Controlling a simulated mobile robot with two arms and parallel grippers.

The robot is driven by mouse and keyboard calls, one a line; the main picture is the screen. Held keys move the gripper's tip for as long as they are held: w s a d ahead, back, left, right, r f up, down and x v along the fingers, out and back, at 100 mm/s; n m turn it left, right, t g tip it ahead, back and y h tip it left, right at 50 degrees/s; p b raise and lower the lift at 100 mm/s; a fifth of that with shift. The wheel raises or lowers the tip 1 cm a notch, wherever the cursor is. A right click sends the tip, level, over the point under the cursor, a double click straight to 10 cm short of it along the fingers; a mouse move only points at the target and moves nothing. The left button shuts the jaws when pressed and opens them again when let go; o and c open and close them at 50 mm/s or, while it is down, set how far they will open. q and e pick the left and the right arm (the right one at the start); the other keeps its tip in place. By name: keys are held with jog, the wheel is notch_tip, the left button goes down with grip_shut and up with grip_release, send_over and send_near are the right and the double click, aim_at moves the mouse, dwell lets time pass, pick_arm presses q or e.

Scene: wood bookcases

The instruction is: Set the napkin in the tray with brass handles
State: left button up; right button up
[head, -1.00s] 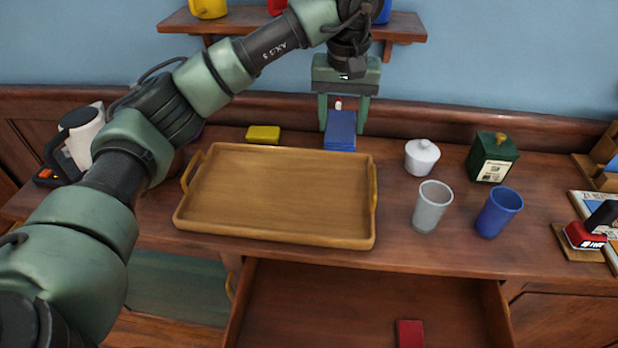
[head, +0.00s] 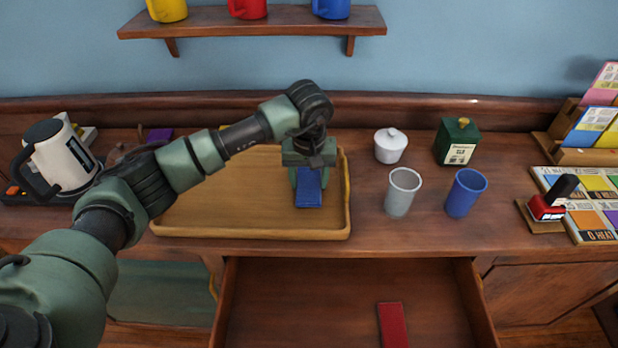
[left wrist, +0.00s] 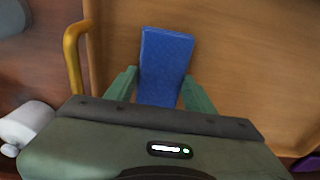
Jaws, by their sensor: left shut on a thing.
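The blue folded napkin (head: 309,190) is in my left gripper (head: 308,180), which is shut on it. It is over the right part of the wooden tray (head: 235,222), inside the rim. I cannot tell whether its underside touches the tray floor. In the left wrist view the napkin (left wrist: 165,58) lies between the two green fingers, with the tray floor behind it. A brass handle (left wrist: 73,60) shows at the left there. My arm hides the tray's far left part. My right gripper is not in view.
A grey cup (head: 403,192), blue cup (head: 466,193), white lidded pot (head: 390,146) and green box (head: 457,141) stand right of the tray. A kettle (head: 62,158) stands at left. Below, an open drawer (head: 300,300) holds a red item (head: 392,325). A mug shelf (head: 250,22) hangs above.

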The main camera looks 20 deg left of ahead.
aim_at(309, 189)
pick_arm(q)
jog(key=shift+f, duration=0.15)
jog(key=shift+f, duration=0.15)
jog(key=o, duration=1.3)
jog(key=r, duration=0.4)
jog(key=s+r+b, duration=0.1)
jog(key=r, duration=0.7)
jog(key=shift+s+d+r, duration=0.1)
jog(key=shift+s+d, duration=0.15)
jog(key=shift+s, duration=0.1)
